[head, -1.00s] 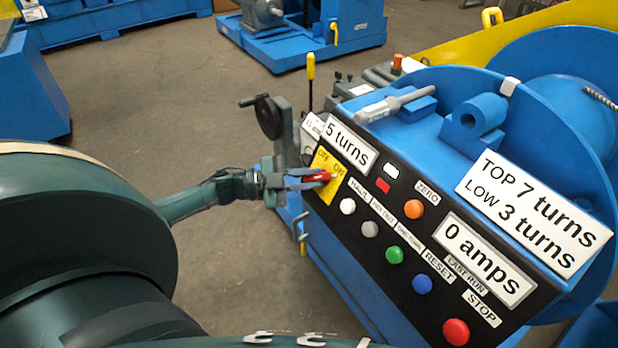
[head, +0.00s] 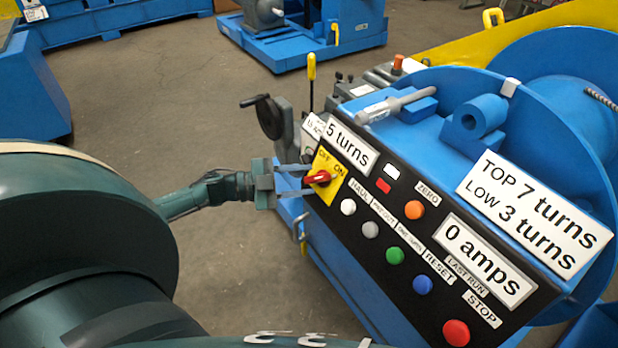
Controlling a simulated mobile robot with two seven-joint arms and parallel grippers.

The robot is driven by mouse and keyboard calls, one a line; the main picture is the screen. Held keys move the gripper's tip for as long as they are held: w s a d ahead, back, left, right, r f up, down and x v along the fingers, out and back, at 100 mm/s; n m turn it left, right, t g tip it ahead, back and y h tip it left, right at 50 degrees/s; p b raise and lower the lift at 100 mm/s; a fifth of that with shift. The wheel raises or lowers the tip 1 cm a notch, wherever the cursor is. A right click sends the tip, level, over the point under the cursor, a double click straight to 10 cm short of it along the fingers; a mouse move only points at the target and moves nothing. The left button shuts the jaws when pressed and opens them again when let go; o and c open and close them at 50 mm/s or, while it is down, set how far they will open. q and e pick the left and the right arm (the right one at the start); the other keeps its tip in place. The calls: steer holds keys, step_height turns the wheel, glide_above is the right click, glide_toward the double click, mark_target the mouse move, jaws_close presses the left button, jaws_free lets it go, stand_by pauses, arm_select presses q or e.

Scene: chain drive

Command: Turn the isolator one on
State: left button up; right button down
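The isolator is a red rotary knob (head: 318,178) on a yellow plate (head: 328,192) marked OFF and ON, at the left end of the black control panel in the head view. Its handle lies roughly crosswise in the picture; I cannot tell for sure which mark it points to. My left gripper (head: 303,181) comes in from the left, with its two fingers spread apart, one above and one below the knob's left side. It holds nothing. My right gripper is out of view.
The black panel (head: 385,282) also carries several push buttons, including a red stop button (head: 456,332) and a white one (head: 348,206). A hand crank (head: 268,115) and a yellow-tipped lever (head: 311,70) stand behind the gripper. The floor left of the panel is clear.

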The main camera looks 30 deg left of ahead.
arm_select(q)
steer(key=v, duration=1.1)
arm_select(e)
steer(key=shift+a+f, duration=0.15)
